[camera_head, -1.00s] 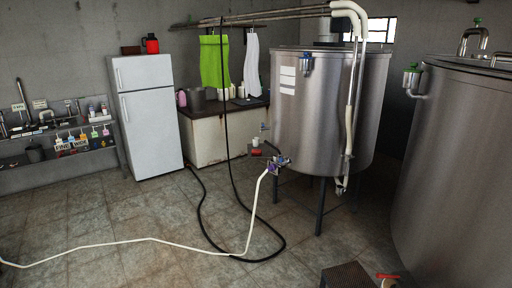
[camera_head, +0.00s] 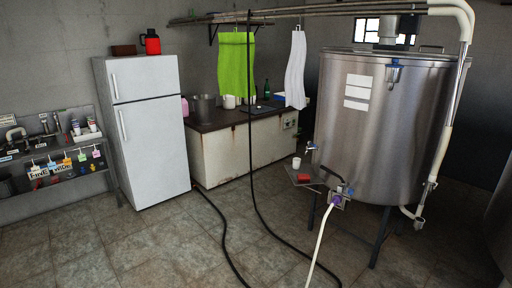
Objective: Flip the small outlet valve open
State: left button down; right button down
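The steel bulk tank (camera_head: 385,130) stands on dark legs at the right of the head view. A small tap with a blue handle (camera_head: 312,147) sticks out of its left side, above a small shelf (camera_head: 304,177); it looks like the small outlet valve, but its handle position is too small to tell. A larger outlet fitting (camera_head: 340,194) with a purple part and a dark lever sits lower on the tank front, with a white hose (camera_head: 321,240) attached. Neither of my grippers is in view.
A white cup (camera_head: 296,162) and a red object (camera_head: 303,177) are on the small shelf. A black hose (camera_head: 262,215) hangs down and lies across the floor. A white fridge (camera_head: 145,130) and a counter (camera_head: 235,155) stand behind. The tiled floor at front left is clear.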

aim_at(330, 172)
jog(key=i+j, duration=0.15)
jog(key=i, duration=0.4)
jog(key=i+j, duration=0.1)
jog(key=i, duration=0.45)
jog(key=i+j, duration=0.15)
jog(key=i, duration=0.45)
jog(key=i+l+z, duration=0.1)
jog(key=i+l, duration=0.8)
jog(key=l, duration=0.15)
